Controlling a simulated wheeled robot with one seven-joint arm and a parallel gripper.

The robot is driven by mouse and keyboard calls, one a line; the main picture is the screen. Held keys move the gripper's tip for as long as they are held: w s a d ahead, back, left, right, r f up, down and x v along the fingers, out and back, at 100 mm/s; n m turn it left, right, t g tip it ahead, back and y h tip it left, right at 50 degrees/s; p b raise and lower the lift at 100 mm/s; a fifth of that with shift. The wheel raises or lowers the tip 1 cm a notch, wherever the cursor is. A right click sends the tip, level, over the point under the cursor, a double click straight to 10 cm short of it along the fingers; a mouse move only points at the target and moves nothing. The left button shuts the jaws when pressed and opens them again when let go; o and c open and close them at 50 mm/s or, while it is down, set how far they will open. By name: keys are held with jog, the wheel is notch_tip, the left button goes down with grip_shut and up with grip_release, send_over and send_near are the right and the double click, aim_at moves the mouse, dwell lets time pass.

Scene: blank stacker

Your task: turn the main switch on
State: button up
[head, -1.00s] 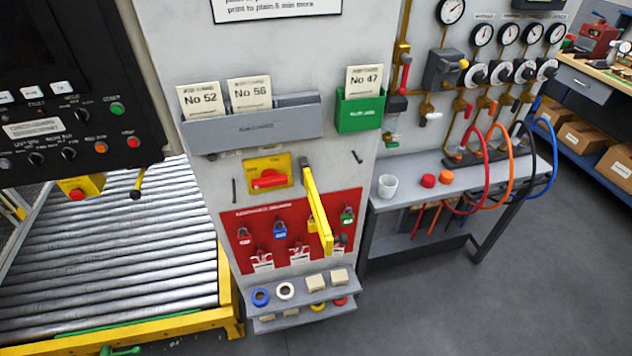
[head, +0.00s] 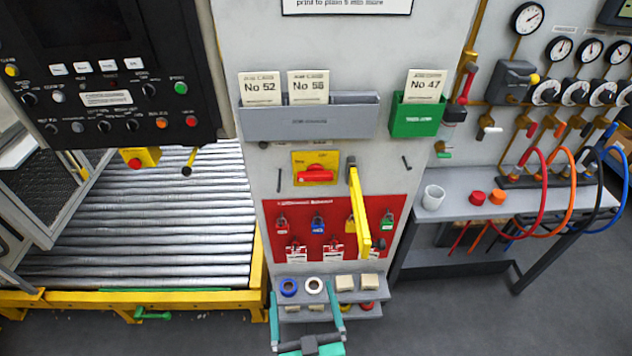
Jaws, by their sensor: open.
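The main switch appears to be the red handle (head: 316,174) on a yellow plate, on the front of the grey cabinet. The handle lies about level across the plate; its lettering is too small to read. A long yellow bar (head: 360,212) hangs from a dark mount just right of the plate and passes in front of the red padlock board (head: 297,215). My gripper (head: 303,291) shows at the bottom edge, its two teal fingers spread wide with nothing held between them. It is well below the switch, in front of the small shelves.
The small shelves (head: 301,300) hold tape rolls and pale blocks. Card holders, one grey (head: 308,123) and one green (head: 418,120), stick out above the switch. A black control panel (head: 110,85) and roller conveyor (head: 160,220) are left; a bench with hoses is right.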

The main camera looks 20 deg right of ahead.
aim_at(315, 179)
jog(key=w+d+r+m+h, duration=0.2)
jog(key=w+d+r, duration=0.6)
jog(key=w+r, duration=0.5)
jog(key=shift+t, duration=0.4)
jog(key=x, duration=1)
jog(key=shift+w+d, duration=0.15)
jog(key=c, duration=1)
